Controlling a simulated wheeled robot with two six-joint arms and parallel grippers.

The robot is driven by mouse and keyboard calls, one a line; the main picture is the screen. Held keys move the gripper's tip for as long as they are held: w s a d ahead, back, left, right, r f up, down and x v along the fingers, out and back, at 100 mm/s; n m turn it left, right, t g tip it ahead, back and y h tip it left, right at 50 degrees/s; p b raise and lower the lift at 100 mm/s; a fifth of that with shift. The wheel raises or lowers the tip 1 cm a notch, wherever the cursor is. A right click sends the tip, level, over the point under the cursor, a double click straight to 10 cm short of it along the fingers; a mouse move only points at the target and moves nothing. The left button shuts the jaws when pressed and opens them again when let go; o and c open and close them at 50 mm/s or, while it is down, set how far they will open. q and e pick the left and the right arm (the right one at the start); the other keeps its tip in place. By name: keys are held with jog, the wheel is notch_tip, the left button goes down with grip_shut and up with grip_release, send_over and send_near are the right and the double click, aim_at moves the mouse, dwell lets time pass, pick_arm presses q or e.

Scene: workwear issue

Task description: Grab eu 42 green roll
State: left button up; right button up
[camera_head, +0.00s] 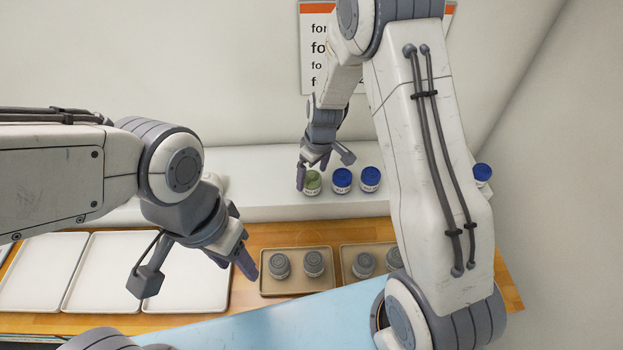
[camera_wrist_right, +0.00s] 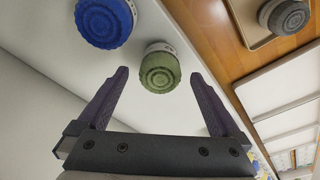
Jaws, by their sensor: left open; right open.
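The green roll (camera_head: 312,183) stands on the white ledge at the back, leftmost of a row with blue rolls. My right gripper (camera_head: 323,166) is open and empty, close above the green roll. It also shows open in the right wrist view (camera_wrist_right: 163,75). My left gripper (camera_head: 200,275) is open and empty over the white trays at the left.
Blue rolls (camera_head: 342,180) (camera_head: 370,179) stand right of the green one, another (camera_head: 482,173) further right. Brown trays (camera_head: 298,290) with grey rolls (camera_head: 279,266) and white trays (camera_head: 104,300) lie on the wooden table (camera_head: 270,236). A sign (camera_head: 312,20) hangs behind.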

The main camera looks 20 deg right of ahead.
jog(key=shift+w+a+f, duration=0.1)
jog(key=shift+w+f, duration=0.05)
jog(key=shift+f, duration=0.9)
jog(key=c, duration=1.5)
jog(key=shift+o, duration=0.2)
jog(key=shift+r, duration=0.15)
